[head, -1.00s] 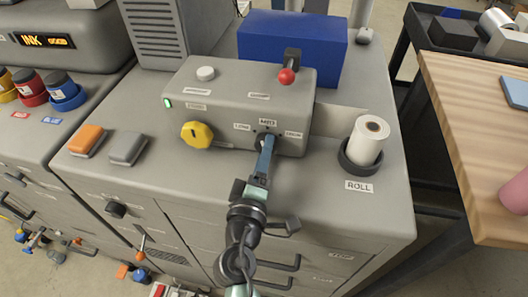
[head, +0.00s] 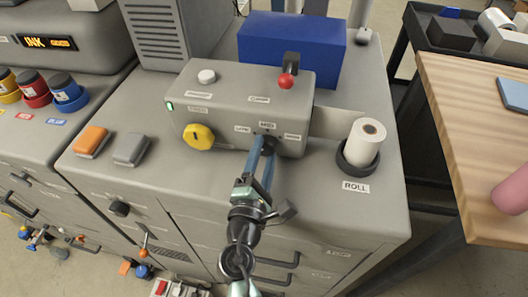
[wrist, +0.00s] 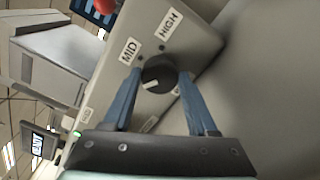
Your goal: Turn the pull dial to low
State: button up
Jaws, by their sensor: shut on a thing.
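The pull dial is a dark round knob on the front of the grey laminator (head: 232,112), mostly hidden behind my fingers in the head view. In the wrist view the pull dial (wrist: 159,73) sits between my blue fingertips, and a short white mark on it points to the lower left. The MID label (wrist: 130,51) and HIGH label (wrist: 170,23) are beside it. In the head view the LOW label (head: 242,128) is left of the dial. My gripper (head: 265,148) reaches the dial from the front and is shut on it.
A yellow knob (head: 198,136) is left of the dial, and a red-tipped lever (head: 286,82) is above it. A white roll (head: 366,143) stands in a dark holder at right. Orange (head: 91,141) and grey (head: 131,149) blocks lie at left. The front counter is otherwise clear.

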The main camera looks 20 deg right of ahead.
jog(key=shift+n, duration=0.3)
jog(key=o, duration=1.4)
jog(key=shift+c, duration=0.2)
jog(key=b+v, duration=0.3)
jog(key=v, duration=1)
jog(key=shift+b, duration=0.4)
